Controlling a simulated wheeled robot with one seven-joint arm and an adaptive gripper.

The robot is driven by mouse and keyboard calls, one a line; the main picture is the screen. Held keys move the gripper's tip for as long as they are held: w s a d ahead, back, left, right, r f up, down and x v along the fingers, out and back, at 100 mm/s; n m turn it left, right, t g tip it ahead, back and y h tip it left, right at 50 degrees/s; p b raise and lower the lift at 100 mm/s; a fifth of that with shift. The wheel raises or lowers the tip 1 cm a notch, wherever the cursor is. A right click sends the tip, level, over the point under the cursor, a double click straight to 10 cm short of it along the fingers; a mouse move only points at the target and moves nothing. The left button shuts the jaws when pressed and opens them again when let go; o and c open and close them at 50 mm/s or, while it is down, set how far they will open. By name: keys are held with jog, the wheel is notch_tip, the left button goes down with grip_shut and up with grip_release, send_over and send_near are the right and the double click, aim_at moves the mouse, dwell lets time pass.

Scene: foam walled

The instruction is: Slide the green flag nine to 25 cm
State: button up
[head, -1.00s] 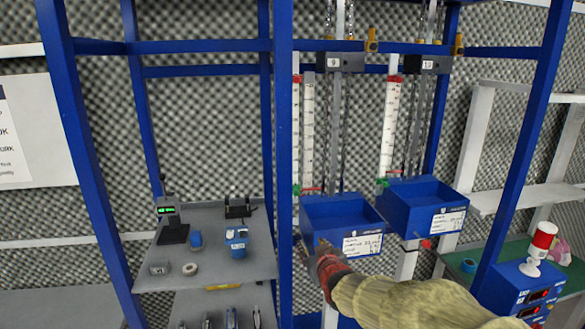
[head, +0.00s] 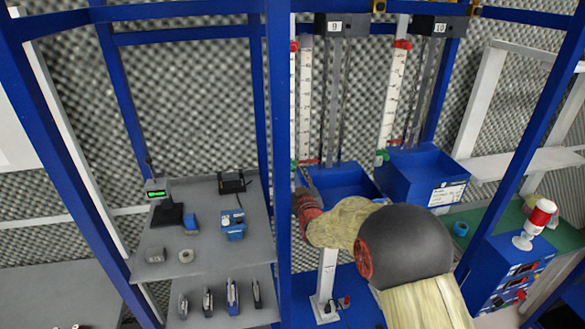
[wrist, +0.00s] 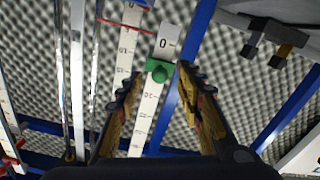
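The green flag nine (wrist: 160,71) sits on a white scale strip (wrist: 150,105) close to a printed 0. In the head view it is a small green spot (head: 294,164) at the lower end of the strip under the label 9, partly hidden near my gripper. My gripper (wrist: 160,82) is open, with one finger on each side of the strip. The flag shows between the fingertips, apart from both; its depth is hard to judge. In the head view my gripper (head: 306,181) is in front of the left blue bin, at its left side.
The left blue bin (head: 345,180) hangs below the label 9, and another blue bin (head: 425,178) hangs to its right with its own scale and green flag (head: 383,155). A blue post (head: 279,130) stands close left of my gripper. A second strip (wrist: 128,50) with a red line runs alongside.

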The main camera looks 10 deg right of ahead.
aim_at(293, 171)
jog(key=shift+w, duration=1.75)
jog(key=c, duration=0.4)
grip_shut()
